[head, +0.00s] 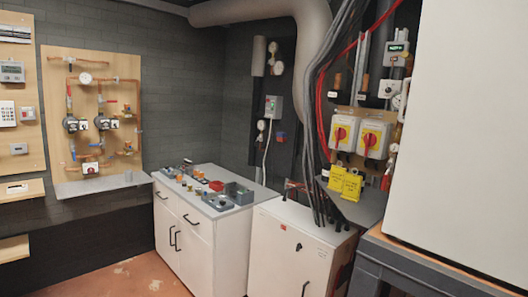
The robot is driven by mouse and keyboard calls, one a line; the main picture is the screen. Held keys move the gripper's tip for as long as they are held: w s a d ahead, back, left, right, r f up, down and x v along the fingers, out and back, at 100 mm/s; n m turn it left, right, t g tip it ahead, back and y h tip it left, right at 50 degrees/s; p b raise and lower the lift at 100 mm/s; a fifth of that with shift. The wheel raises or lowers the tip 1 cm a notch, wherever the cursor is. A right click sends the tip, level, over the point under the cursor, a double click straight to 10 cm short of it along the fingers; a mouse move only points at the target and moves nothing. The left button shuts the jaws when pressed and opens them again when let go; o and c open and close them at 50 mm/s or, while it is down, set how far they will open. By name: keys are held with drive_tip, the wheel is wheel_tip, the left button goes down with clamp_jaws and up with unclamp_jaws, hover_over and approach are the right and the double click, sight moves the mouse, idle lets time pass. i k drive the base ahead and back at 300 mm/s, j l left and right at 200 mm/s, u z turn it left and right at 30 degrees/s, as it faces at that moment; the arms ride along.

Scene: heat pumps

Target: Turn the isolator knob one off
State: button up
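Two grey-white isolator boxes are mounted side by side on a board at the right of the head view. The left isolator box (344,120) has a red knob (340,134) on a yellow plate. The right isolator box (376,127) has a similar red knob (369,142) on yellow. I cannot read any numbering on them, and the exact turn of each knob is too small to tell. Two yellow tags (344,183) with writing hang below the boxes. My gripper is not in view.
A large white cabinet (465,130) fills the right side, close to the isolators. A white unit (285,250) and a grey-topped cupboard (190,235) with loose parts stand below. Dark cables (318,130) run just left of the isolators. Open brown floor (140,275) lies at the lower left.

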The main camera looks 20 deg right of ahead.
sight(340, 133)
drive_tip(key=i+j+u, duration=0.15)
drive_tip(key=i, duration=1.25)
drive_tip(key=i+l+z, duration=0.1)
drive_tip(key=i+z, duration=0.8)
drive_tip(key=i+j+z, duration=0.45)
drive_tip(key=i, duration=0.15)
drive_tip(key=i+j+z, duration=0.3)
drive_tip(key=i+z, duration=0.15)
